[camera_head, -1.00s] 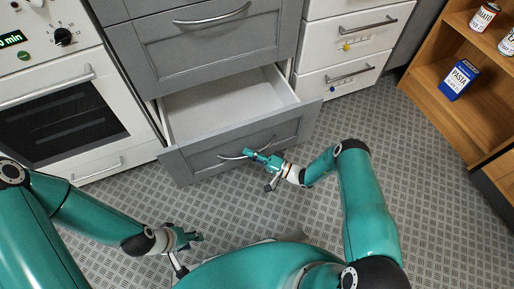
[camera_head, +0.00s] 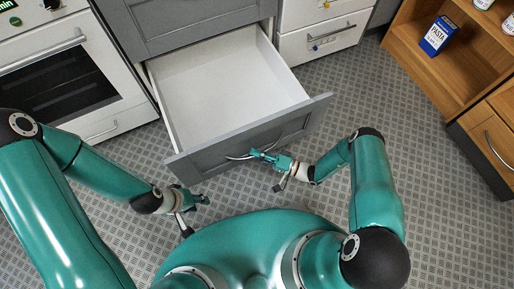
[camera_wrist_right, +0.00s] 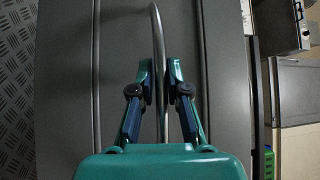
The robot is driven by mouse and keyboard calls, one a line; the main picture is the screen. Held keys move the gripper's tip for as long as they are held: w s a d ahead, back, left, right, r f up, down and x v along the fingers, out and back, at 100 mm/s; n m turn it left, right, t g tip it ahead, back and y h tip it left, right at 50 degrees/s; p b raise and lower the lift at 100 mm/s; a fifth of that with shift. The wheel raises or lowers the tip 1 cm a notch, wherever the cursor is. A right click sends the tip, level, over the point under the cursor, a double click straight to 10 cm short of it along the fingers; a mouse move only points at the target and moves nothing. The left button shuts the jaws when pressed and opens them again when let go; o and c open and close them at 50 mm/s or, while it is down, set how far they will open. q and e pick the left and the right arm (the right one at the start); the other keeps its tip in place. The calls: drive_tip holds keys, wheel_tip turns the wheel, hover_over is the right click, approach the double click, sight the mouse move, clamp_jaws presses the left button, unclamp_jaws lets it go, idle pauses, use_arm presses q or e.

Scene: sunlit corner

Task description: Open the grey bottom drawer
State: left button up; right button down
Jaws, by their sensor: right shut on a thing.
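The grey bottom drawer (camera_head: 207,161) is pulled well out, with its empty white inside showing. Its curved metal handle (camera_head: 234,157) is on the front panel. My right gripper (camera_head: 257,154) is shut on this handle. In the right wrist view, the handle (camera_wrist_right: 158,35) runs between the two fingers of the right gripper (camera_wrist_right: 160,78), with the grey drawer front (camera_wrist_right: 118,40) behind. My left gripper (camera_head: 203,199) hangs over the floor in front of the drawer, apart from it. Its fingers are too small to judge.
A white oven (camera_head: 62,85) stands left of the drawer. White drawers (camera_head: 325,40) are at its right. A wooden shelf (camera_head: 420,75) with a blue pasta box (camera_head: 437,36) stands far right. The patterned floor (camera_head: 400,130) between is clear.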

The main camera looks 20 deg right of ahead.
drive_tip(key=shift+f, duration=0.1)
drive_tip(key=c, duration=1.1)
unclamp_jaws()
drive_tip(key=shift+w+d, duration=0.1)
drive_tip(key=shift+c, duration=0.2)
drive_tip(key=v, duration=1.2)
